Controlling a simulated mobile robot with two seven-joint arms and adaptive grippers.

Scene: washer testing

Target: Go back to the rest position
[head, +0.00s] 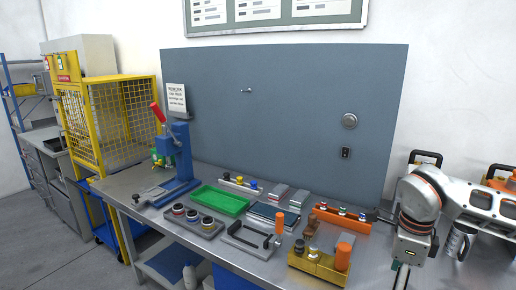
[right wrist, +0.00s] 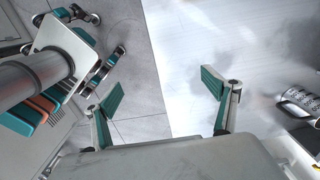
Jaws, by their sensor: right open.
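My right gripper (right wrist: 163,90) is open and empty in the right wrist view, with its two teal-padded fingers spread apart. Grey tiled floor shows beyond the left finger and a pale surface beyond the right one. In the head view my right arm comes in from the right edge, its wrist over the right end of the workbench (head: 378,262); its fingers are mostly out of the picture there. My left gripper shows in neither view.
The bench holds a blue press (head: 178,160), a green tray (head: 220,200), a grey tray with round parts (head: 195,226), a yellow holder (head: 318,266) and an orange rack (head: 342,220). A yellow mesh cage (head: 108,112) stands left. A grey panel (head: 280,110) rises behind.

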